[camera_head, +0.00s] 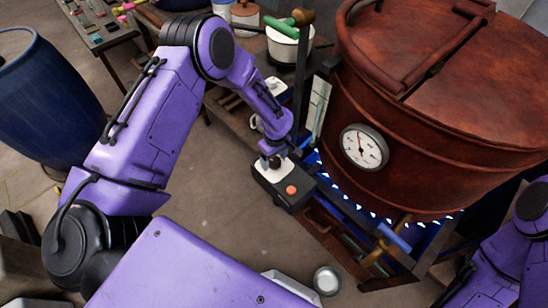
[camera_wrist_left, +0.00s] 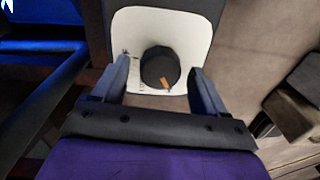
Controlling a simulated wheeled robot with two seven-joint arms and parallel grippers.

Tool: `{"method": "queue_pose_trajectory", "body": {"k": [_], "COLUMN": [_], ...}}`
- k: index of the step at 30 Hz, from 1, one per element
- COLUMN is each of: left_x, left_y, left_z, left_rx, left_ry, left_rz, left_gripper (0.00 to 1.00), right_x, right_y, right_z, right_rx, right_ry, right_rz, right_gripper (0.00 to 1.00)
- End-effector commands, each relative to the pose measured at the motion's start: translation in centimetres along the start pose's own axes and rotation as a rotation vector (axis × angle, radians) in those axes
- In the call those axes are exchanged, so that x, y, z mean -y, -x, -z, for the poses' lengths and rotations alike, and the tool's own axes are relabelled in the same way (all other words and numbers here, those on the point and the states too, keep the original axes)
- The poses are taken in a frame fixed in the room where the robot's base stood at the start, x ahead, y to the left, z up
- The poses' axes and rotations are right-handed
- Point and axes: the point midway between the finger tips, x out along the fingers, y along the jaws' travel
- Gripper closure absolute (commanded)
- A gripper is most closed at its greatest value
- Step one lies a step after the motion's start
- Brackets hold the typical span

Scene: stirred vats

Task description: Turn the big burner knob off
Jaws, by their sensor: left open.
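The big burner knob is a dark round knob (camera_wrist_left: 155,64) with an orange mark on a white plate (camera_wrist_left: 196,30), seen in the left wrist view. My left gripper (camera_wrist_left: 160,84) is open, one finger on each side of the knob. I cannot tell whether the fingers touch it. In the head view my left gripper (camera_head: 272,158) is at the white-topped control box, and mostly hides the knob. My right arm shows at the lower right, but its gripper is out of view.
The control box (camera_head: 268,192) has an orange button (camera_head: 291,190). A large red-brown vat (camera_head: 440,130) with a dial gauge (camera_head: 364,147) stands over blue flames to the right. A blue barrel (camera_head: 45,95) is at left. A small metal can (camera_head: 327,281) is below.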

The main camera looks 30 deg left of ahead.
Motion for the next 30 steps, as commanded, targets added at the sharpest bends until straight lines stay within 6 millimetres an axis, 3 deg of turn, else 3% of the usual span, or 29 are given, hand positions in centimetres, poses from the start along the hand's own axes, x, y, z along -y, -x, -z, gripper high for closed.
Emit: {"method": "queue_pose_trajectory", "body": {"k": [2, 7, 8, 19, 30], "left_x": [0.00, 0.01, 0.01, -0.02, -0.09], "left_y": [0.01, 0.02, 0.03, 0.12, 0.17], "left_z": [0.00, -0.01, -0.02, -0.06, -0.09], "left_rx": [0.000, 0.000, 0.000, -0.002, -0.012], "left_ry": [0.000, 0.000, 0.000, -0.052, -0.327], "left_rz": [0.000, 0.000, 0.000, 0.001, 0.001], "left_gripper": [0.27, 0.79, 0.83, 0.83, 0.83], "right_x": [0.00, 0.00, 0.00, -0.02, -0.07], "right_y": [-0.01, -0.01, -0.01, 0.18, 0.83], "right_z": [0.00, 0.00, 0.00, 0.08, 0.35], "right_rx": [0.000, 0.000, 0.000, 0.000, 0.000], "right_ry": [0.000, 0.000, 0.000, 0.000, 0.000], "right_rz": [0.000, 0.000, 0.000, 0.000, 0.000], "right_gripper": [1.00, 1.00, 1.00, 1.00, 1.00]}}
